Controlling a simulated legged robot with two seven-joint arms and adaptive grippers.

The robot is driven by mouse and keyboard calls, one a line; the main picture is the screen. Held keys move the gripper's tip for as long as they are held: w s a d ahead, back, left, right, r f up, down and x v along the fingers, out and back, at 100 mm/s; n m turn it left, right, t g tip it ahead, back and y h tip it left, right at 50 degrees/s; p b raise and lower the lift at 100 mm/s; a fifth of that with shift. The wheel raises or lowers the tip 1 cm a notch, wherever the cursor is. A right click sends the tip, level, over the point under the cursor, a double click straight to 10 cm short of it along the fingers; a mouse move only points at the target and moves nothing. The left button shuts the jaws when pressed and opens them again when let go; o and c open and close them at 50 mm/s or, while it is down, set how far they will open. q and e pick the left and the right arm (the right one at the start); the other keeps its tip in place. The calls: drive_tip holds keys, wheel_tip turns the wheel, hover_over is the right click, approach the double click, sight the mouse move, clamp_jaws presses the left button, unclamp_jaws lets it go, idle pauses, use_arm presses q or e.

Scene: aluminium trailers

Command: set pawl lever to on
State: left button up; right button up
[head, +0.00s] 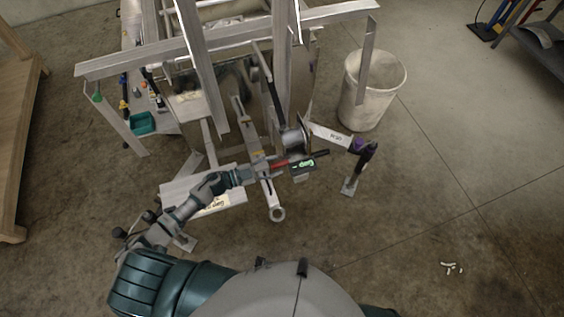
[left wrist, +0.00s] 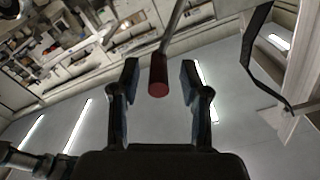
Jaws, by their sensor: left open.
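A thin lever with a red grip (head: 279,163), which looks like the pawl lever, is beside the winch drum (head: 292,139) on the trailer frame. My left gripper (head: 266,165) reaches in from the left, close to the red grip. In the left wrist view, the red grip (left wrist: 158,76) shows end-on between the two spread fingers of my left gripper (left wrist: 160,80), with a gap on each side. The fingers are open and appear not to touch it. I cannot read the lever's on or off position. My right gripper is not in view.
The trailer's aluminium beams (head: 230,40) rise behind the winch. A towing ring (head: 277,213) is at the near end. The floor at right is mostly clear.

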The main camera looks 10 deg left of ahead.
sight(285, 163)
use_arm(q)
drive_tip(key=shift+x, duration=1.85)
drive_tip(key=shift+s, duration=0.1)
drive_tip(key=shift+c, duration=0.2)
clamp_jaws()
